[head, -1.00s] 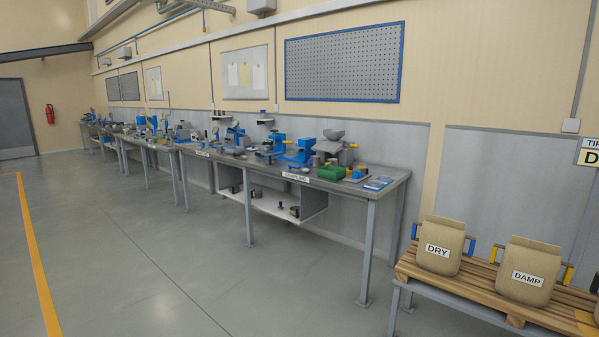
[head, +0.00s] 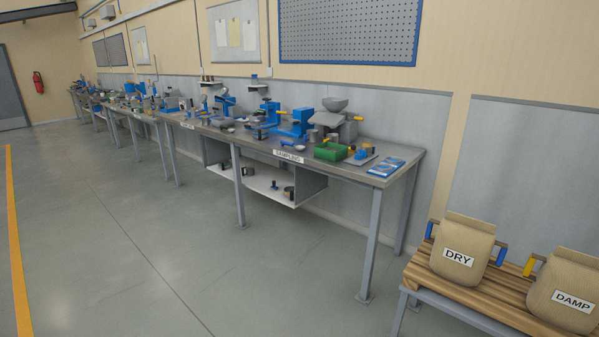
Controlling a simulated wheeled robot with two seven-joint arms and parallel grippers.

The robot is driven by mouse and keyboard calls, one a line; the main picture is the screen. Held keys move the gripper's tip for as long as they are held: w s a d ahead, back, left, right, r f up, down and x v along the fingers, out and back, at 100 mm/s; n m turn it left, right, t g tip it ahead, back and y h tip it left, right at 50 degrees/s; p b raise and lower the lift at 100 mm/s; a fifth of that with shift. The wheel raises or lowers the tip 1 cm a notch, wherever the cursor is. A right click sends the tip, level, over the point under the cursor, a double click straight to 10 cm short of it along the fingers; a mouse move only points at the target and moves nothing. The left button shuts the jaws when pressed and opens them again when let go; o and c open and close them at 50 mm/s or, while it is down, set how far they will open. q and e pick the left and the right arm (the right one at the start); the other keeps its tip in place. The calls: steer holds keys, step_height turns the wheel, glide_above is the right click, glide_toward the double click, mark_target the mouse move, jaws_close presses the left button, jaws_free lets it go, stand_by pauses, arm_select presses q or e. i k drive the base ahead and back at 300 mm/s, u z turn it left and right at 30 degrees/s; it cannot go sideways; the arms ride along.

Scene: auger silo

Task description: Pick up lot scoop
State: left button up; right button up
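I cannot single out the lot scoop from here. The bench labelled SAMPLING (head: 288,157) carries many small tools, too small to tell apart. Among them are a green tray (head: 331,152) near its right end, blue devices such as a blue press-like one (head: 298,123), and a grey scale-like machine with a bowl on top (head: 336,106). Small dark-handled items (head: 275,186) lie on the shelf under the bench. Neither of my grippers shows in the head view.
A pegboard (head: 349,31) hangs above the bench. The grey floor (head: 130,240) in front is open, with a yellow line (head: 17,250) at left.

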mark_target(298, 148)
steer(key=u, duration=0.25)
steer(key=i, duration=2.1)
steer(key=z, duration=0.5)
steer(key=i, duration=1.15)
steer(key=z, duration=0.4)
